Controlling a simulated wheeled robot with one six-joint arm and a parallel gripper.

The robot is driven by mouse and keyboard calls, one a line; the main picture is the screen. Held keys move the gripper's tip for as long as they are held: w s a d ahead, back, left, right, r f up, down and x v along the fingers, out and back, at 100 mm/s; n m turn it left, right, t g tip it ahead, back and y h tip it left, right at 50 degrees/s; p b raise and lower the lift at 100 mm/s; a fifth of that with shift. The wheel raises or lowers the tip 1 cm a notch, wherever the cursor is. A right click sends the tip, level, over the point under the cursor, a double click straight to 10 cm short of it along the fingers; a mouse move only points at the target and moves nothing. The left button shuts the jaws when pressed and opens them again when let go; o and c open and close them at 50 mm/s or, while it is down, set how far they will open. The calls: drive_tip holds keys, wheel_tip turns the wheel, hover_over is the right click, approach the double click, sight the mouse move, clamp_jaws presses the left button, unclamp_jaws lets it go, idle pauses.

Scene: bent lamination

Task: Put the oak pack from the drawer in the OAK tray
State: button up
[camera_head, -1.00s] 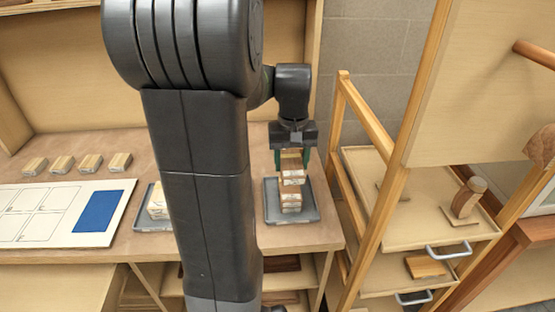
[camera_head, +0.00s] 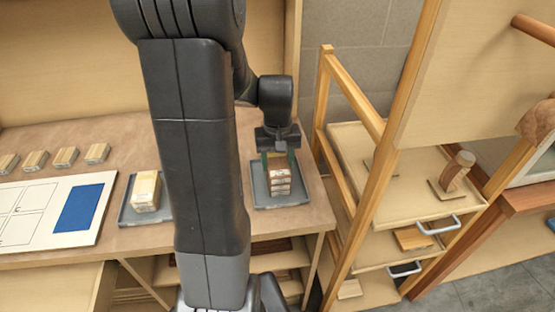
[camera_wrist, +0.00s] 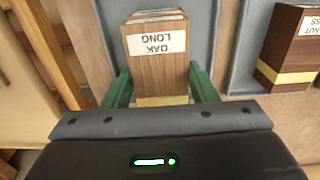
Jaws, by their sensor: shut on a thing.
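My gripper (camera_head: 278,157) is over the grey tray (camera_head: 258,198) at the right end of the bench in the head view. In the wrist view its green fingers (camera_wrist: 160,92) are shut on the oak pack (camera_wrist: 158,68), a brown wooden block with a yellow band. A white label reading OAK LONG shows upside down on wood between the fingers. In the head view, white-and-brown layers (camera_head: 280,183) show in the tray directly below the fingers. I cannot tell whether the held pack touches the layers or the tray. No tray name is readable.
A second grey tray (camera_head: 126,214) holds a pale-topped pack (camera_head: 146,190). In the wrist view, a dark brown pack (camera_wrist: 296,50) stands at right. Several small blocks (camera_head: 65,157) and a white board (camera_head: 45,212) lie left. A rack with drawers (camera_head: 440,208) stands right.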

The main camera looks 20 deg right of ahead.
sight(277, 163)
drive_tip(key=shift+f, duration=0.15)
drive_tip(key=o, duration=1)
wheel_tip(277, 163, up, 12)
drive_tip(key=shift+r, duration=0.2)
